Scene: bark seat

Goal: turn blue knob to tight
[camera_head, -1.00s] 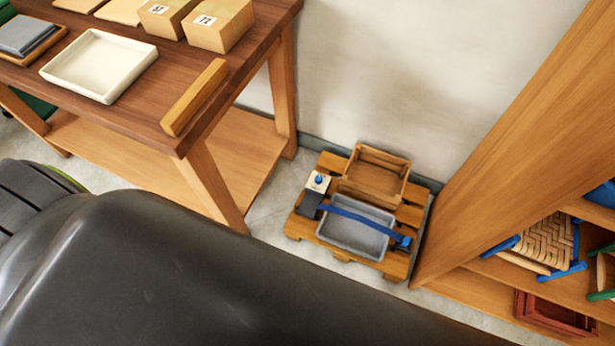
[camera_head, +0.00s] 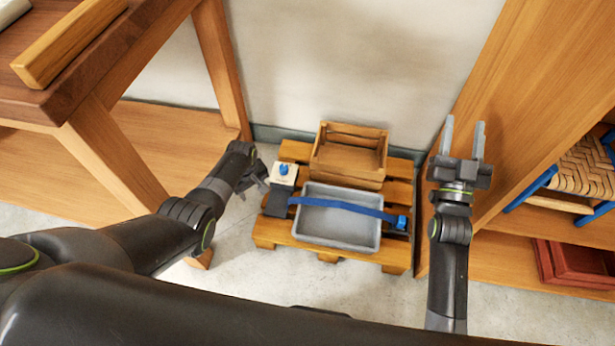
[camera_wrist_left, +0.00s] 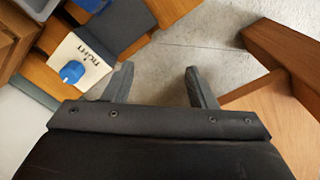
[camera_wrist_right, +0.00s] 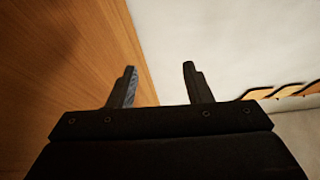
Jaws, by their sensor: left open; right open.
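The blue knob (camera_head: 284,169) sits on a small white plate (camera_head: 276,180) at the left end of the wooden pallet (camera_head: 269,230). In the left wrist view the knob (camera_wrist_left: 72,72) is left of the fingers, and dark lettering, seemingly "TIGHT", is printed beside it. I cannot tell which way the knob points. A blue strap (camera_head: 345,206) runs from a dark piece by the plate across a grey tray (camera_head: 337,243). My left gripper (camera_head: 262,178) is open and empty, just left of the plate, apart from the knob. My right gripper (camera_head: 463,122) is open and empty, right of the pallet.
A wooden crate (camera_head: 349,172) stands on the pallet behind the tray. A wooden table (camera_head: 105,70) is at left. A tall shelf (camera_head: 545,110) with a woven seat (camera_head: 583,165) and a red tray (camera_head: 575,262) is at right, close to my right gripper. Floor is clear before the pallet.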

